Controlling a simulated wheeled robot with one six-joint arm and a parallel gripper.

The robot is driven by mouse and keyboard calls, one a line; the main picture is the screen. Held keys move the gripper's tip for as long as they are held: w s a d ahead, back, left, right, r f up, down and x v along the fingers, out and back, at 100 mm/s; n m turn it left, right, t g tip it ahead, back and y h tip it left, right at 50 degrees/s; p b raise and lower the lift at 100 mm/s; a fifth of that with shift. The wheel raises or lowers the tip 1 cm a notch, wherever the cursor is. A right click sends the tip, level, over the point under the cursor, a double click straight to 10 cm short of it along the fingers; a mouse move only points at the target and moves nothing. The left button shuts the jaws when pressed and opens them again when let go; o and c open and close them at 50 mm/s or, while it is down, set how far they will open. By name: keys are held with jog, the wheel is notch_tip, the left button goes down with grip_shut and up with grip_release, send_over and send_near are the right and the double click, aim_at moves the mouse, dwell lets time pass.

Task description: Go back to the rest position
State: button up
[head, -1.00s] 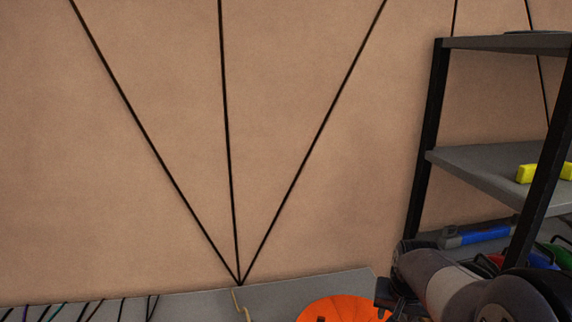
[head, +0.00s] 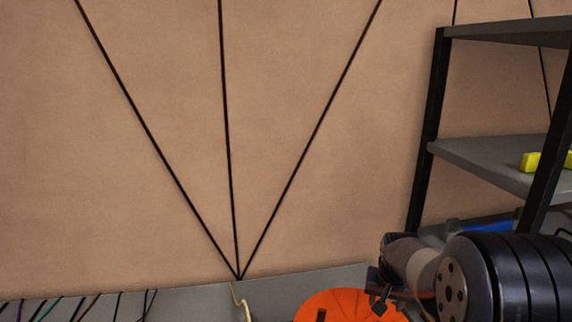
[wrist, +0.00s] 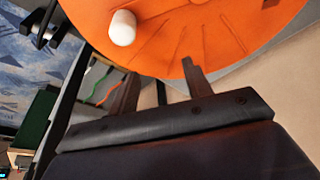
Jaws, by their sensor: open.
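My gripper (head: 380,290) shows at the lower right of the head view, at the end of my folded arm, near the right edge of an orange disc. In the wrist view my gripper (wrist: 160,76) has its two dark fingers spread apart with nothing between them. The orange disc (wrist: 215,35) fills the top of that view, beyond the fingertips; whether they touch it I cannot tell.
The orange disc (head: 345,300) lies at the grey surface's (head: 275,292) edge of view. A black-framed shelf (head: 430,130) with a yellow block (head: 530,161) stands right, close behind my arm. A white rounded piece (wrist: 122,27) sits on the disc. Dark cables cross the wall.

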jog(key=w+a, duration=0.2)
jog(key=a, duration=0.1)
jog(key=w+a, duration=0.3)
jog(key=shift+w+a+p, duration=0.15)
jog(key=shift+a+p, duration=0.15)
jog(key=shift+p, duration=0.1)
jog(key=a, duration=0.3)
jog(key=a+f, duration=0.1)
jog(key=shift+s+a+f+b, duration=0.1)
jog(key=shift+s+a+b, duration=0.15)
jog(key=shift+a+b, duration=0.1)
jog(key=s+a+b, duration=0.1)
jog(key=s+a, duration=0.2)
jog(key=a, duration=0.1)
jog(key=shift+s, duration=0.3)
jog(key=shift+s+a, duration=0.15)
jog(key=shift+s, duration=0.35)
